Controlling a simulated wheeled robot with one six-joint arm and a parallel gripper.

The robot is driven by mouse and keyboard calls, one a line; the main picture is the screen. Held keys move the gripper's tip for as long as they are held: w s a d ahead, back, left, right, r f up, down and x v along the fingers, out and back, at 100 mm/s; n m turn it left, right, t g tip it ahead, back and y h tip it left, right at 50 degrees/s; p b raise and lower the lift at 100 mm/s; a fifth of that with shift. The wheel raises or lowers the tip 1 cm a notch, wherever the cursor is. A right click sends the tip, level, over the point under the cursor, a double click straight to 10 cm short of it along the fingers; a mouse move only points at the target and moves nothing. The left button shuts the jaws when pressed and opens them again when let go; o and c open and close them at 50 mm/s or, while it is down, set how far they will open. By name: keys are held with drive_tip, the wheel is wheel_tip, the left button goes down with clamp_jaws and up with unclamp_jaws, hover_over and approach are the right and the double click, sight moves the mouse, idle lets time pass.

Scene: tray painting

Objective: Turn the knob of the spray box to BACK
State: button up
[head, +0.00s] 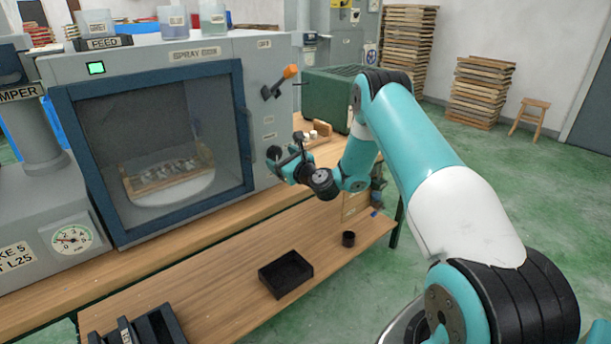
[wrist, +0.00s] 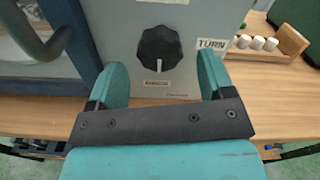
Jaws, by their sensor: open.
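The spray box (head: 215,58) is a grey cabinet on the wooden bench, with a blue-framed glass door (head: 150,215) that is closed. Its black knob (wrist: 159,47) is on the front panel, low down, beside a label reading TURN (wrist: 212,44). A small label below the knob is too blurred to read surely. My gripper (wrist: 160,78) is open in front of the knob, one finger low on each side of it, and appears apart from it. In the head view my gripper (head: 285,165) is at the panel and partly hides the knob.
An orange-tipped lever (head: 290,72) sits on the panel above. A wooden rack with white pieces (wrist: 258,43) stands to the right. The door handle (wrist: 48,42) is close on the left.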

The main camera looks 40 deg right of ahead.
drive_tip(key=s+b, duration=1.3)
drive_tip(key=s, duration=0.1)
drive_tip(key=shift+d+b, duration=0.25)
drive_tip(key=shift+b, duration=0.15)
drive_tip(key=shift+w, duration=0.1)
